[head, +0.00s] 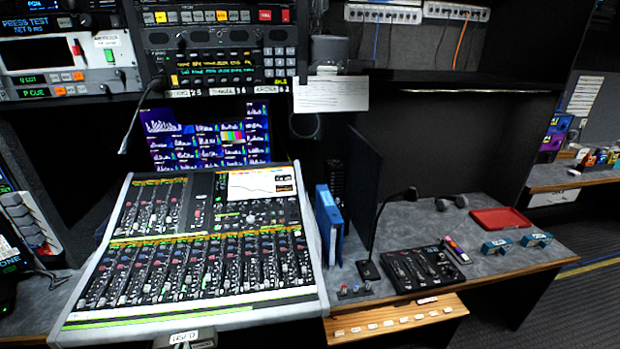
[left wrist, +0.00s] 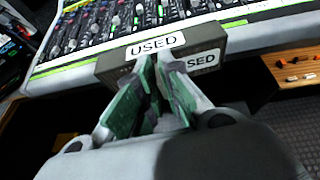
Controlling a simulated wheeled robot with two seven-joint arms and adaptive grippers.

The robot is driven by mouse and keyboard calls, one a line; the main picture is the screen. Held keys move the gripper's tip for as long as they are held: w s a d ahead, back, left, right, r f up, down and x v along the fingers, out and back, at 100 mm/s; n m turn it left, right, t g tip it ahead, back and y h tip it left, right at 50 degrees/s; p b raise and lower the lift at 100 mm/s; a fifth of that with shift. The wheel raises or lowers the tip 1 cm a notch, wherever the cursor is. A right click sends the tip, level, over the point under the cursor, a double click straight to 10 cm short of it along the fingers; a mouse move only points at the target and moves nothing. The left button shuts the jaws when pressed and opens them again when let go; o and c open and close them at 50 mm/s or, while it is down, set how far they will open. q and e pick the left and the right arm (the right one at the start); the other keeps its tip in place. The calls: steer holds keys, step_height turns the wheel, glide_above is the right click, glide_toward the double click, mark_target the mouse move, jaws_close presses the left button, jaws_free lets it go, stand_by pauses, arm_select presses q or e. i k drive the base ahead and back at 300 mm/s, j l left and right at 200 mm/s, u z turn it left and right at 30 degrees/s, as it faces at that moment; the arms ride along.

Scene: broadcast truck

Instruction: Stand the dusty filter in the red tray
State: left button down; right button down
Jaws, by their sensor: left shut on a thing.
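The filter, a grey-brown block with white "USED" labels, fills the upper middle of the left wrist view (left wrist: 208,38). My left gripper (left wrist: 160,62), with green finger pads, is shut on it. In the head view only a small part of the filter (head: 205,334) shows at the bottom edge, in front of the mixing console; my left gripper is out of that view. The red tray (head: 500,218) lies flat and empty on the grey desk at the right, far from the filter. My right gripper is in neither view.
The large mixing console (head: 200,245) stands left of the tray. A blue binder (head: 329,225), a gooseneck microphone (head: 385,225) and a small black mixer (head: 424,268) lie between. Two teal items (head: 496,246) (head: 537,240) sit in front of the tray. A shelf (head: 440,82) overhangs behind.

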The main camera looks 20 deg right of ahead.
mark_target(499, 220)
steer(key=l, duration=0.65)
steer(key=k+l+u, duration=0.1)
steer(key=l, duration=1.15)
steer(key=k+l, duration=0.1)
steer(key=l, duration=0.5)
steer(key=k+l+u, duration=0.1)
steer(key=l, duration=1.15)
steer(key=k+l+u, duration=0.1)
steer(key=l, duration=0.5)
steer(key=k+l, duration=0.15)
steer(key=l, duration=1.1)
steer(key=k+l, duration=0.15)
steer(key=l, duration=0.4)
steer(key=l+u, duration=0.1)
steer(key=l, duration=0.5)
steer(key=k+l, duration=0.15)
steer(key=l, duration=0.4)
